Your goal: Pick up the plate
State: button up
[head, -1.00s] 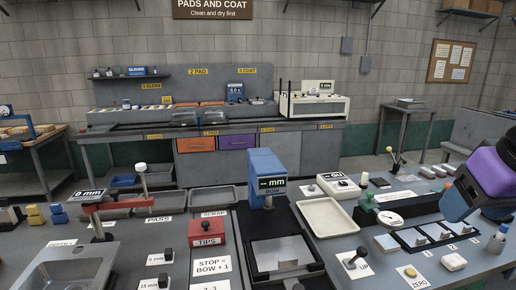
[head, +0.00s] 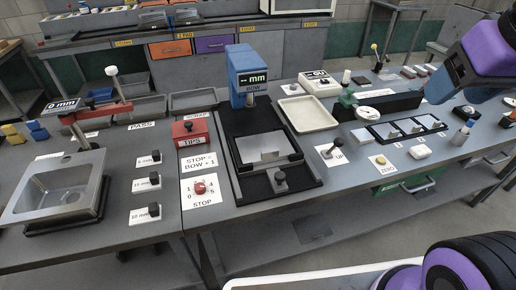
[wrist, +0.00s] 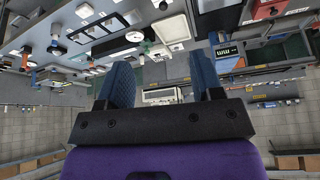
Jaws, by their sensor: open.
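A flat, shiny grey plate (head: 266,148) lies in the black fixture (head: 244,185) under the blue gauge (head: 248,78) marked "mm BOW". Smaller grey plates (head: 408,126) lie in a black-framed rack to the right; I cannot tell which plate is meant. My gripper (wrist: 164,75) shows in the wrist view with its two blue-grey fingers apart and nothing between them. It is away from the benches' objects. In the head view only my purple and blue arm parts show at the right; the fingertips are out of view.
An empty cream tray (head: 306,115) sits right of the gauge. A red TIPS box (head: 190,131) and a red STOP knob (head: 200,188) stand to its left. A metal basin (head: 60,188) is at the far left. A back bench with bins (head: 215,45) stands behind.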

aim_at(258, 149)
jog(key=i+j+z, duration=0.2)
jog(key=j, duration=0.5)
jog(key=j+z, duration=0.15)
jog(key=j, duration=0.5)
jog(key=k, duration=0.05)
